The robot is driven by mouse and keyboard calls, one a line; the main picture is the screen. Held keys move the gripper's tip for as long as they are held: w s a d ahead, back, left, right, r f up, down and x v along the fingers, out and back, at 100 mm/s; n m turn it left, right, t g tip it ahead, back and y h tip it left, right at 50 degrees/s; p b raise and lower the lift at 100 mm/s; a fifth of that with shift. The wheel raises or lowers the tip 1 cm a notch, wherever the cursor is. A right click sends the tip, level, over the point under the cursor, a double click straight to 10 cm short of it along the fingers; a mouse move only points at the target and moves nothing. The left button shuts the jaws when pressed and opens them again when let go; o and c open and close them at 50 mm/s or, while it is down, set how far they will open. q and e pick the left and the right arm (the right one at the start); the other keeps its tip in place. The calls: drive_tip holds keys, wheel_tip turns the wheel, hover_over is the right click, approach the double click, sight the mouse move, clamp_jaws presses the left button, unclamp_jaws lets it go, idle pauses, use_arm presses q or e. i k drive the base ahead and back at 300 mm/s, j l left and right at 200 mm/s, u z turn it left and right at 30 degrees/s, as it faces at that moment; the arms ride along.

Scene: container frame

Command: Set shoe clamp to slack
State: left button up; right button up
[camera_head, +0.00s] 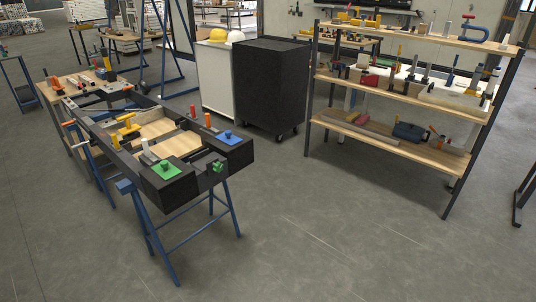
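A long dark container frame (185,192) rests on blue trestles (165,235) at the left. Its near end carries a green plate with a knob (166,168), a blue plate with a knob (229,137) and a small green fitting (217,167). A yellow clamp-like piece (127,126) stands further along it, and orange handles (208,120) stick up beside it. I cannot tell which fitting is the shoe clamp, or whether any clamp is tight or slack. Neither of my grippers is in view.
A wooden-shelved rack (390,146) with tools stands at the right. A black wheeled cabinet (271,85) and a white cabinet (216,80) stand behind the frame. A workbench (62,92) adjoins its far left. The grey floor (330,235) is clear in front and at centre.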

sight(219, 166)
drive_tip(key=i+l+z, duration=0.15)
drive_tip(key=i+z, duration=0.15)
drive_tip(key=i, duration=0.55)
